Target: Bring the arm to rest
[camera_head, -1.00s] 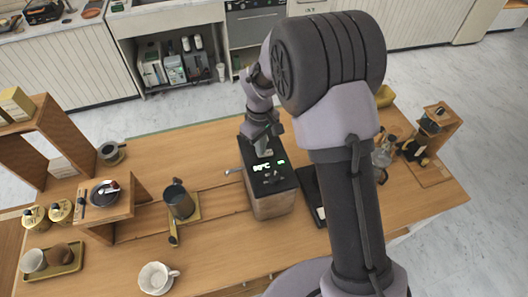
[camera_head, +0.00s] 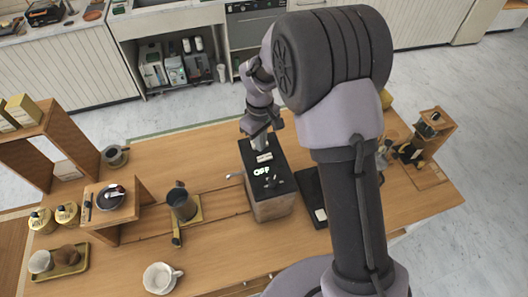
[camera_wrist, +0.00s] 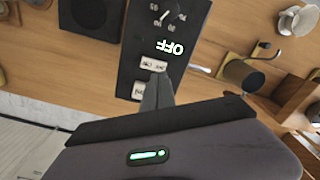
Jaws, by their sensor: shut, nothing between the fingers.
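My gripper (camera_head: 261,144) is at the far end of the black-topped machine (camera_head: 263,184) with wooden sides. It is shut and empty. In the wrist view the closed fingertips (camera_wrist: 157,78) are right at a light button on the panel (camera_wrist: 150,45); I cannot tell whether they touch it. The display reads OFF. Part of the machine's far end is hidden by the gripper.
A dark pitcher (camera_head: 181,202) stands left of the machine, and a white cup (camera_head: 161,278) is near the front. A flat black scale (camera_head: 313,195) is to the right, partly behind my arm. Wooden shelves (camera_head: 108,205) stand left. A brewing stand (camera_head: 432,130) is at right.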

